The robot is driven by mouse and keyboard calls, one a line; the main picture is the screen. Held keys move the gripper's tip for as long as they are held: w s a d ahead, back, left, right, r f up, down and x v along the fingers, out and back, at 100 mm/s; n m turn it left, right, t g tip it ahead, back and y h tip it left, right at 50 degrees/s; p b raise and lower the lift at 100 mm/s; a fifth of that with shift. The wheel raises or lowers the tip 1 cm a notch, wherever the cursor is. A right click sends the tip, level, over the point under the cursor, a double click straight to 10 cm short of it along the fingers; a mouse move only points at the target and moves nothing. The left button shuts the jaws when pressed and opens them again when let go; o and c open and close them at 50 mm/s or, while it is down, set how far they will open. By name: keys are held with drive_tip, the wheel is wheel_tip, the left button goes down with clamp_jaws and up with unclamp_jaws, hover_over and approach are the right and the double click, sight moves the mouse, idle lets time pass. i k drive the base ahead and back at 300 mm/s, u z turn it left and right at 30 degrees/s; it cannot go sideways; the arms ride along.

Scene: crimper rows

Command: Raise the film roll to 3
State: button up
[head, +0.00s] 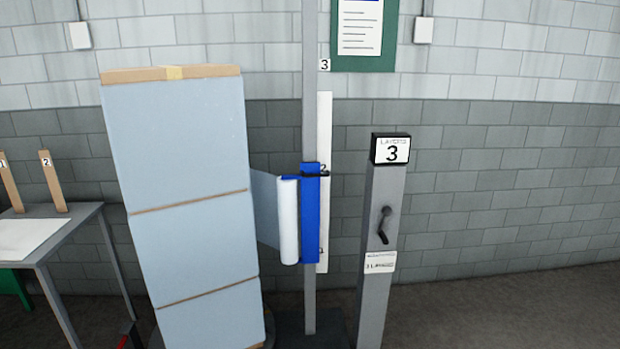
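The white film roll (289,222) stands upright on a blue carriage (310,225) on a grey mast (309,110). A white scale strip (325,125) beside the mast has marks 3 at the top, 2 in the middle and 1 low down. A black pointer (316,174) at the carriage's top is at about the 2 mark, well below the 3 mark (324,65). Film runs from the roll to a tall stack of wrapped boxes (185,150) at the left. My gripper is not in view.
A grey post (378,270) at the right has a sign reading "LAYERS 3" (391,150) and a dark crank handle (384,225). A grey table (60,222) with numbered wooden sticks stands at the far left. The floor at right is clear.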

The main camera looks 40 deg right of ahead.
sight(285, 231)
drive_tip(key=z, duration=0.1)
drive_tip(key=i, duration=0.95)
drive_tip(key=u, duration=0.05)
